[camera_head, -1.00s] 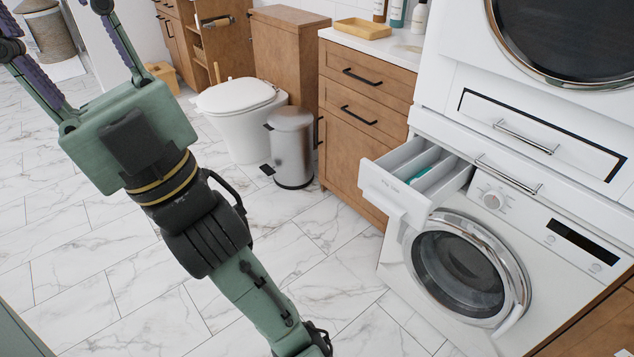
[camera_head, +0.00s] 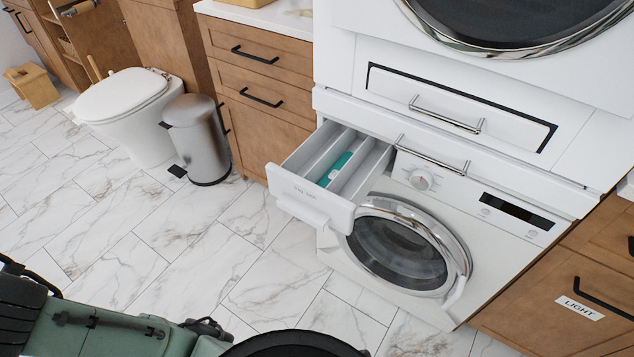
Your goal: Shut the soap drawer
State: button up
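The white soap drawer (camera_head: 312,196) sticks well out of the upper left of the washing machine (camera_head: 468,232). Its open top shows compartments, with a teal strip (camera_head: 335,168) in one of them. My green and black arm crosses the bottom left, well below and in front of the drawer, apart from it. A dark rounded part of mine shows at the bottom middle. The fingertips of my gripper are not visible, so its opening does not show. The washer's round door is shut.
A steel pedal bin (camera_head: 197,140) and a white toilet (camera_head: 128,112) stand left of a wooden cabinet (camera_head: 258,90). A bar handle (camera_head: 432,154) sits just above the washer. Wooden drawers marked LIGHT (camera_head: 579,308) stand at right. Marble floor (camera_head: 190,215) before the drawer is clear.

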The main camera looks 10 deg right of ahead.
aim_at(326, 180)
jog(key=i+l, duration=0.4)
jog(key=k+l+z, duration=0.1)
jog(key=k, duration=0.3)
jog(key=k+l, duration=0.25)
jog(key=k+l+z, duration=0.15)
jog(key=k, duration=0.35)
